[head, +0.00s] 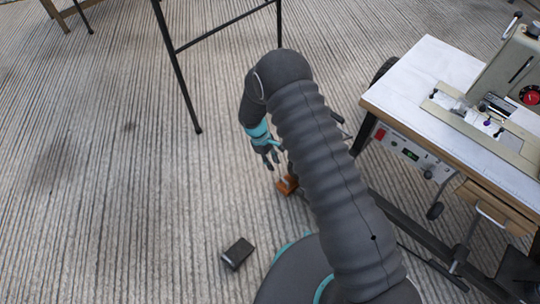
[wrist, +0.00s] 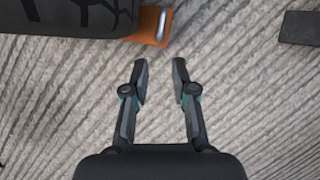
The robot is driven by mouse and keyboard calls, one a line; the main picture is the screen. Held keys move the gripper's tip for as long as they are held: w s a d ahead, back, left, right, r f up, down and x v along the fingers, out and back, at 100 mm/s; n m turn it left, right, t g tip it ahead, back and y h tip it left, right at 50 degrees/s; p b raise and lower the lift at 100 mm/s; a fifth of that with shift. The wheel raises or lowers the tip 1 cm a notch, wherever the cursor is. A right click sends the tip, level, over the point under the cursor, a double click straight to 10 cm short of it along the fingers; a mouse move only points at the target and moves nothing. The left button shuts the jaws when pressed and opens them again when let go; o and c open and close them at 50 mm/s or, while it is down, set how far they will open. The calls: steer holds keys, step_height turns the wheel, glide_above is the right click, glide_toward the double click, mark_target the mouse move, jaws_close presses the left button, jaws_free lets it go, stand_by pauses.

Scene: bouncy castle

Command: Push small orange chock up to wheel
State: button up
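The small orange chock (head: 284,187) lies on the ribbed floor, partly hidden by my arm in the head view. In the wrist view the chock (wrist: 152,27) is at the top, beyond the fingertips, with a pale metal loop on it. My gripper (wrist: 160,70) is open and empty, its fingers apart and pointing toward the chock without touching it. In the head view my gripper (head: 270,160) is just above and left of the chock. A dark patterned body (wrist: 65,15) adjoins the chock at its left; I cannot tell whether it is the wheel.
A dark block (head: 237,253) lies on the floor at lower left of my arm; a dark block also shows in the wrist view (wrist: 299,27). A sewing machine table (head: 430,70) with small castors stands at right. Thin black legs (head: 185,85) stand at the top. The left floor is clear.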

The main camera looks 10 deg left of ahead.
mark_target(281, 177)
steer(key=x, duration=0.9)
steer(key=shift+f, duration=0.35)
jaws_close()
steer(key=shift+d, duration=0.1)
steer(key=shift+o, duration=1.5)
jaws_free()
steer(key=shift+w+r, duration=0.1)
steer(key=v, duration=1.1)
steer(key=shift+r, duration=0.4)
